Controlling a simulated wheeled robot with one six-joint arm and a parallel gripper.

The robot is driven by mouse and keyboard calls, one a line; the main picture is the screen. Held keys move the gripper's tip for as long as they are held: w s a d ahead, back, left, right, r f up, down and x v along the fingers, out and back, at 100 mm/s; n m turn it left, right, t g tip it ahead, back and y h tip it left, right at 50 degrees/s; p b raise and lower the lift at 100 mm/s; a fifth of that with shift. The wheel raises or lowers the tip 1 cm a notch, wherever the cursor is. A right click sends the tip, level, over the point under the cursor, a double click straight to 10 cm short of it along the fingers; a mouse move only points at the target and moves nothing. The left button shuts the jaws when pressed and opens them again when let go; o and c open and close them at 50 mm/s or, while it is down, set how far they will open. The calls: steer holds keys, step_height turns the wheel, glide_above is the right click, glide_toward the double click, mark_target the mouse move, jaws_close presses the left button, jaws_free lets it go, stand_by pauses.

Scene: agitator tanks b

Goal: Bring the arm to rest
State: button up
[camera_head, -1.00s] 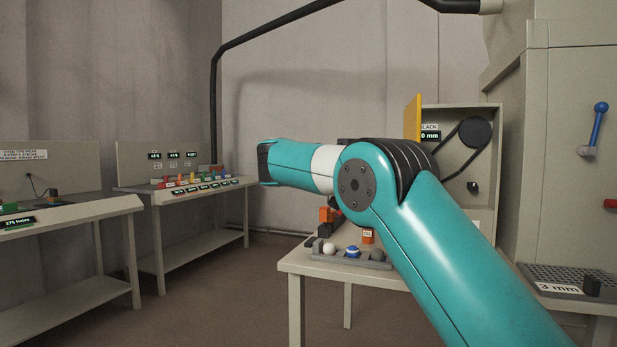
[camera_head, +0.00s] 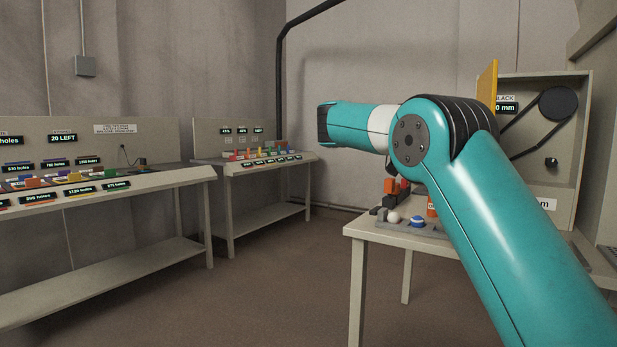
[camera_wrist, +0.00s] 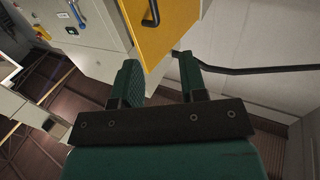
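My teal arm (camera_head: 480,215) rises from the lower right in the head view. It bends at a round dark joint, and a shorter teal link with a white band points left, above the floor and beside the near table. My gripper (camera_wrist: 160,72) shows in the wrist view with its two dark green fingers apart and nothing between them. A yellow panel (camera_wrist: 165,30) with a dark handle lies beyond the fingertips. I cannot make out the gripper in the head view.
Benches (camera_head: 110,210) with coloured parts line the left. The floor between is clear.

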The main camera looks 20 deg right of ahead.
steer(key=w+a+f+n+t+y, duration=0.2)
steer(key=a+f+n+t+y, duration=0.25)
steer(key=a, duration=0.25)
steer(key=w+a+f+n+t+y, duration=0.2)
steer(key=a+f+n+t+y, duration=0.1)
steer(key=a+f+n+y, duration=0.4)
steer(key=s+a+f+n+y, duration=0.4)
steer(key=s+a, duration=0.2)
steer(key=a, duration=0.4)
steer(key=s+a+f+n+g+y, duration=0.25)
steer(key=s+a+f, duration=0.2)
steer(key=s, duration=0.55)
steer(key=s+a+f+n+g+y, duration=0.2)
steer(key=s+a+f+n+g, duration=0.15)
steer(key=s+a, duration=0.45)
steer(key=s+a+f+n+g+y, duration=0.2)
steer(key=s+a+f+g, duration=0.1)
steer(key=s, duration=0.9)
step_height(320, 180, up, 23)
steer(key=p, duration=2.3)
steer(key=shift+a, duration=0.25)
steer(key=shift+s, duration=0.1)
